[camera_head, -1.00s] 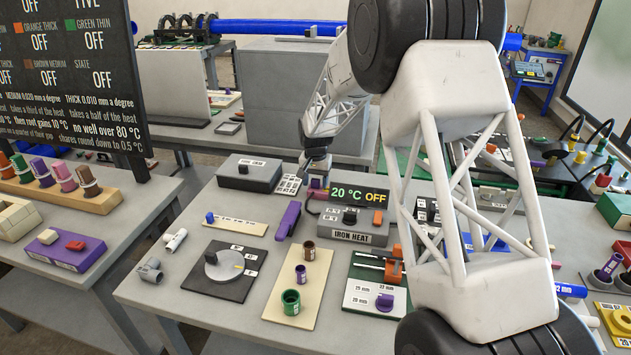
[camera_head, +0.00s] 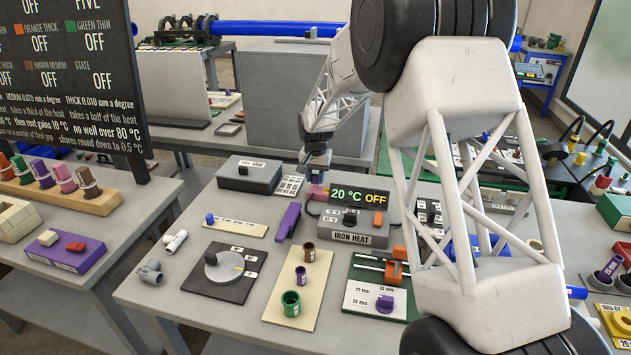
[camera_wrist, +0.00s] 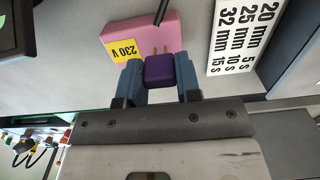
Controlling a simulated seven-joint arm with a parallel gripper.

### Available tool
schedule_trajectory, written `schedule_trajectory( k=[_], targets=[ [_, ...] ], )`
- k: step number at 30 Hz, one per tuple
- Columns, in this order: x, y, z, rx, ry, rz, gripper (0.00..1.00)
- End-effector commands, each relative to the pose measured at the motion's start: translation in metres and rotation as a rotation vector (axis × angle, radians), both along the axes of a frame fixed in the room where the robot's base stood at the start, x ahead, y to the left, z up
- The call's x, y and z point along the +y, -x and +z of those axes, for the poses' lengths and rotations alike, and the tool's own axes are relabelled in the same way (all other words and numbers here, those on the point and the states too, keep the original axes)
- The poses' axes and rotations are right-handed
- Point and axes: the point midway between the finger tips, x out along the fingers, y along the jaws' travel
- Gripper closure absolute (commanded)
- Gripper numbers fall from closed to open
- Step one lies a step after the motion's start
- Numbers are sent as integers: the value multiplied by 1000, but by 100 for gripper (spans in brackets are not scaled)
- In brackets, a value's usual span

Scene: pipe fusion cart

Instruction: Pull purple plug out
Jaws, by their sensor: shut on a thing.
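The purple plug (camera_wrist: 160,71) sits between the two blue fingers of my gripper (camera_wrist: 158,78) in the wrist view, and the gripper is shut on it. The pink socket block (camera_wrist: 140,36) with a yellow "230 V" label lies just beyond the plug. Two small gold pins show between the plug's far edge and the pink block; whether their tips still touch it I cannot tell. In the head view my gripper (camera_head: 316,174) is above the pink block (camera_head: 316,192), at the back of the table, and the plug is mostly hidden.
The iron heat box (camera_head: 352,225) with its "20 °C OFF" display stands right of the gripper. A dark grey box (camera_head: 249,174) is to the left. A white time card (camera_wrist: 243,35) lies beside the pink block. A purple handled tool (camera_head: 288,221) lies in front.

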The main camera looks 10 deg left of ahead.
Motion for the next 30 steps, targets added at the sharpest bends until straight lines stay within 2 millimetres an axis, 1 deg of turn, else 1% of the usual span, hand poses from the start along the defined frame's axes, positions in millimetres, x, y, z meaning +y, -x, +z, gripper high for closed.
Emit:
schedule_trajectory(
  k=[2,9,10,12,15,24,30],
  targets=[
    [0,0,4,0,0,0,100],
    [0,0,6,-2,-1,0,100],
    [0,0,6,-2,-1,0,66],
    [0,0,6,-2,-1,0,55],
    [0,0,5,-1,-1,0,43],
    [0,0,5,-1,0,0,43],
    [0,0,15,-2,-1,0,43]
  ],
)
